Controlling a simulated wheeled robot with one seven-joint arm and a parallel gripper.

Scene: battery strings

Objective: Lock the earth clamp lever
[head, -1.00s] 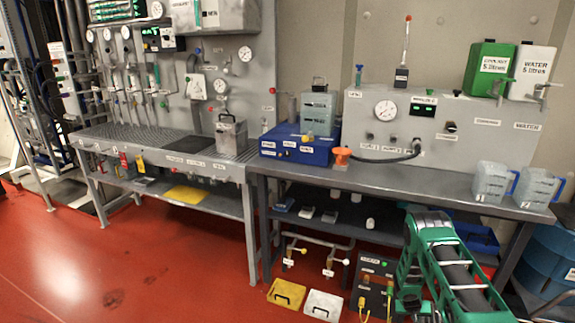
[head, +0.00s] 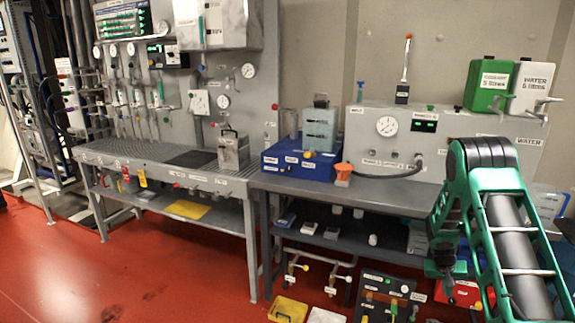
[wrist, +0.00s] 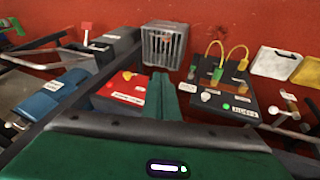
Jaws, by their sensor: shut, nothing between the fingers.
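A black panel (head: 388,294) stands low under the right bench in the head view. It also shows in the wrist view (wrist: 228,97), with a green clamp-like part (wrist: 217,73), a brown one beside it, yellow cable loops and a lit green lamp. I cannot tell which part is the earth clamp lever; the labels are too small to read. My gripper (wrist: 163,82) is shut and empty in the wrist view, left of the panel and apart from it. In the head view, my arm's end hangs low at the right, just right of the panel.
In the wrist view, a red box (wrist: 122,92) with a yellow knob lies left of my fingers, and a wire cage (wrist: 163,46) stands beyond. Blue cases (wrist: 52,93) lie further left. The bench top (head: 385,196) overhangs the panel area. Red floor is open at the left.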

